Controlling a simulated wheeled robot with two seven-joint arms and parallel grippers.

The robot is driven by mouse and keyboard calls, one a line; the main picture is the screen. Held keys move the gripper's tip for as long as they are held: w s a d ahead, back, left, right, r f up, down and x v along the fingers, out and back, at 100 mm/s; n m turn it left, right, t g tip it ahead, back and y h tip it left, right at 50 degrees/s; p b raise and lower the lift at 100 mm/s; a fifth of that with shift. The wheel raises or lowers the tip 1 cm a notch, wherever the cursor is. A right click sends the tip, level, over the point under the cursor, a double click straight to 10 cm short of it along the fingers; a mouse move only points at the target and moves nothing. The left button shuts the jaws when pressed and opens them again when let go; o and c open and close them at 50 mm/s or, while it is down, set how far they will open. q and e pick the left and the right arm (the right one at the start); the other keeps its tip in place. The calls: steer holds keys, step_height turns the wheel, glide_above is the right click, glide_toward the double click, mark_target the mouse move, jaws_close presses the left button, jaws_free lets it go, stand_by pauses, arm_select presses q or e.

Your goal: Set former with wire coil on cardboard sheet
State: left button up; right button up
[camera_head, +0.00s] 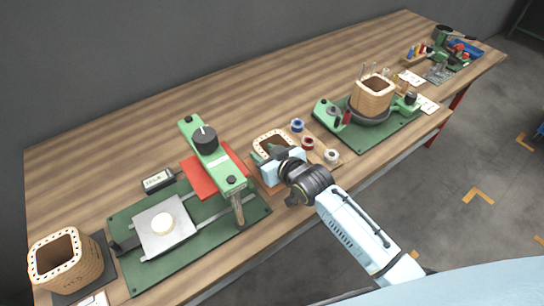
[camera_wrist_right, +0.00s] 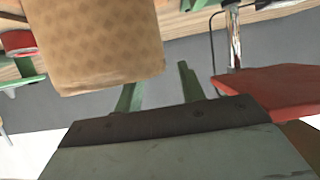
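A tan square former (camera_head: 272,142) with a row of holes around its rim stands upright on a brown board at mid-table; no wire is clearly visible on it. My right gripper (camera_head: 267,154) is at its near-left rim. In the right wrist view, which looks upside down, the former (camera_wrist_right: 95,45) hides part of one green finger, and the other finger (camera_wrist_right: 188,80) is beside it. The fingers are apart, seemingly straddling the left wall. My left gripper is not in view.
Another former (camera_head: 62,262) is at the front left; a third (camera_head: 373,97) stands on a green winding base (camera_head: 350,138). Wire spools (camera_head: 308,143) sit close to the right. Bare wood lies behind.

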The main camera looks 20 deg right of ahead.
steer(key=p+v, duration=0.1)
steer(key=v, duration=1.1)
steer(key=shift+f, duration=0.1)
steer(key=s+d+f+m+g+h, duration=0.1)
steer(key=s+d+f+g+h, duration=0.3)
steer(key=s, duration=0.6)
steer(key=s+d+m+g, duration=0.1)
steer(key=s+d+g, duration=0.3)
steer(key=s, duration=0.7)
step_height(320, 180, down, 26)
steer(key=a+g+b, duration=0.2)
steer(key=s+d+f+g+b, duration=0.1)
steer(key=s+d+f+b, duration=0.1)
steer(key=s+f, duration=1.4)
steer(key=shift+s+d+f+g+h, duration=0.3)
steer(key=shift+d+f, duration=0.3)
steer(key=shift+f, duration=0.2)
